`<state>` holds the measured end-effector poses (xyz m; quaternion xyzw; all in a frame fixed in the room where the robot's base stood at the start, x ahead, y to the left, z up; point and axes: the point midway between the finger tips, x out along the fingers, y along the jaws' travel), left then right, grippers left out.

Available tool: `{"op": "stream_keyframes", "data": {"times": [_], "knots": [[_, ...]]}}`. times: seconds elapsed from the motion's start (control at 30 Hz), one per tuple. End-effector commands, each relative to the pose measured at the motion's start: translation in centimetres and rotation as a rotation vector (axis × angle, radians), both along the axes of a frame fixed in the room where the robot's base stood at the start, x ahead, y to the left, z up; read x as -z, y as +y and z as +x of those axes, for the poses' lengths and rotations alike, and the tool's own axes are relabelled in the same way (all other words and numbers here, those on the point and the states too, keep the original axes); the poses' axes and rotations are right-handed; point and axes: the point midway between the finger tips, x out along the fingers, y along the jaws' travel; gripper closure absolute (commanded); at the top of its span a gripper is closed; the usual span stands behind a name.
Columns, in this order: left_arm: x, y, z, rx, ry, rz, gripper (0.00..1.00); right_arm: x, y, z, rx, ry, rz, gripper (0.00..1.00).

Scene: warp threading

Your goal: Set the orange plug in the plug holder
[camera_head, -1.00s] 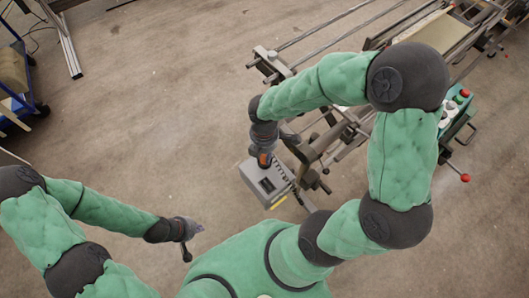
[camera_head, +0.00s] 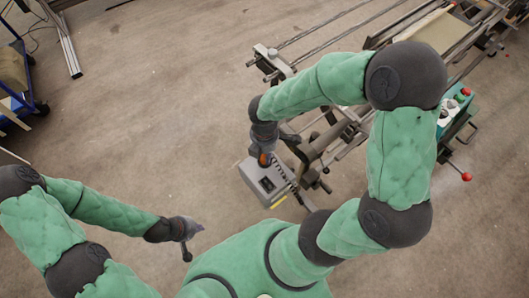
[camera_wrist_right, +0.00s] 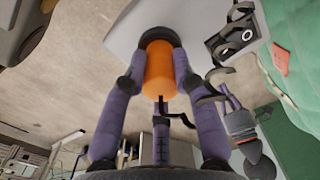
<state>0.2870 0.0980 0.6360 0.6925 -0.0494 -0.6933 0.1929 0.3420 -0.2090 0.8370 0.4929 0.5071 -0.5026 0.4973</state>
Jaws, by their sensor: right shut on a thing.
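The orange plug (camera_wrist_right: 159,68) is gripped between the purple-grey fingers of my right gripper (camera_wrist_right: 150,62) in the right wrist view. In the head view, the plug (camera_head: 264,160) shows as a small orange spot under my right gripper (camera_head: 265,152), at the upper edge of a grey box (camera_head: 251,175). A dark panel (camera_head: 267,184) is on the box's top; it also shows in the right wrist view (camera_wrist_right: 232,38), beside the plug. I cannot tell whether the plug touches the box, and no plug holder is clearly distinguishable. My left gripper (camera_head: 191,241) is open and empty over bare floor.
A coiled dark cable (camera_head: 291,184) runs along the box's right side. A metal machine frame (camera_head: 335,140) stands right of the box. A green control box with red knobs (camera_head: 458,108) is further right. A blue cart (camera_head: 18,85) stands at far left. The floor between is clear.

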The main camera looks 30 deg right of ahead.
Motion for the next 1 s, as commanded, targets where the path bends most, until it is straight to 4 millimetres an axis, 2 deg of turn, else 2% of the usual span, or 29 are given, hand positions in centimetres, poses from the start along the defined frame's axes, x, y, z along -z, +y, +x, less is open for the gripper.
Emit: {"op": "stream_keyframes", "data": {"times": [0.93,0.97,1.0], "knots": [[0.27,0.00,0.00,0.000,0.000,0.000,1.00,0.45,0.00,0.00,0.000,0.000,0.000,1.00],[0.27,0.00,0.00,0.000,0.000,0.000,1.00,0.45,0.00,0.00,0.000,0.000,0.000,0.69],[0.27,0.00,0.00,0.000,0.000,0.000,1.00,0.45,0.00,0.00,0.000,0.000,0.000,0.58]]}}
